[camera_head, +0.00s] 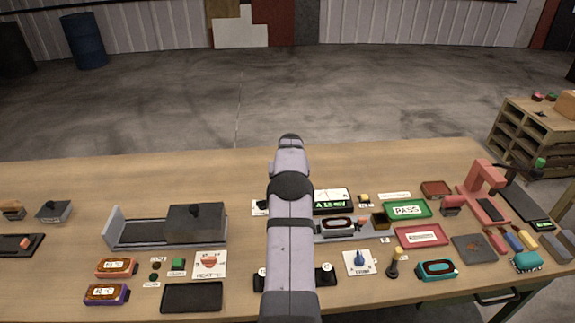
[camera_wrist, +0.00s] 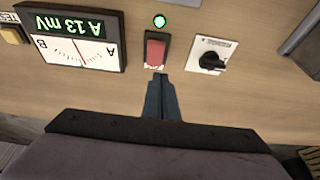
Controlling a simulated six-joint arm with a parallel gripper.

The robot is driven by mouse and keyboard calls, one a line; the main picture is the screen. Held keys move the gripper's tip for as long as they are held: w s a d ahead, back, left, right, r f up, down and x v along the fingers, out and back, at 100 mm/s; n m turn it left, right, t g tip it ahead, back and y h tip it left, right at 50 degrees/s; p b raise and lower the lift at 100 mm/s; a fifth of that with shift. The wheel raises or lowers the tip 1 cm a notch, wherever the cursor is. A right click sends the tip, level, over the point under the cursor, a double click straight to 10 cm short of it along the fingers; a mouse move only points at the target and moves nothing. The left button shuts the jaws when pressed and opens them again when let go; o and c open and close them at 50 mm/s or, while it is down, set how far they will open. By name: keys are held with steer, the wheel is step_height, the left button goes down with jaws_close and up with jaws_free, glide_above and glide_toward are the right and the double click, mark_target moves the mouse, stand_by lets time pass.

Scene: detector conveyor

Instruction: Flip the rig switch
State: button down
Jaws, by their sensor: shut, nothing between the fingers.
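A red rocker switch (camera_wrist: 156,52) in a dark housing sits on the wooden table in the wrist view. A small lit green lamp (camera_wrist: 160,21) is just beyond it. My gripper (camera_wrist: 160,77) is shut and empty, its fingertips close to the near end of the red rocker. I cannot tell whether they touch it. In the head view my own arm hides the switch and the gripper. A black rotary knob (camera_wrist: 211,61) on a white plate is to the right of the switch; the plate's label is too small to read.
A meter reading "A 13 mV" (camera_wrist: 72,36) stands left of the switch; it also shows in the head view (camera_head: 332,200). A grey sliding box (camera_head: 195,223) on a rail is left of my arm. Trays and small parts crowd the right; the table's back strip is clear.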

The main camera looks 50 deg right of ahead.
steer(key=shift+d+r+b, duration=0.1)
steer(key=shift+r+b, duration=0.75)
steer(key=shift+r, duration=0.05)
step_height(320, 180, up, 8)
steer(key=b, duration=0.1)
steer(key=shift+r+b, duration=0.25)
steer(key=shift+b, duration=0.15)
steer(key=shift+a, duration=0.2)
steer(key=w+a+r+n+y, duration=0.1)
steer(key=w+a, duration=0.1)
steer(key=a, duration=0.6)
steer(key=w+a+n, duration=0.1)
steer(key=w+a, duration=0.2)
steer(key=a, duration=0.5)
steer(key=s+a+f+n+g+y, duration=0.1)
steer(key=s+a+n, duration=0.15)
steer(key=a, duration=0.75)
steer(key=s+a+n+y, duration=0.1)
steer(key=s+a, duration=0.3)
steer(key=a, duration=0.6)
steer(key=s+a+f+n+g, duration=0.1)
steer(key=s+a+f, duration=0.1)
steer(key=s+a, duration=0.5)
steer(key=s+a+f+n+g, duration=0.1)
steer(key=s+a+f+n, duration=0.1)
steer(key=s+a, duration=0.6)
steer(key=s+f, duration=0.1)
steer(key=s, duration=0.3)
steer(key=shift+f, duration=0.3)
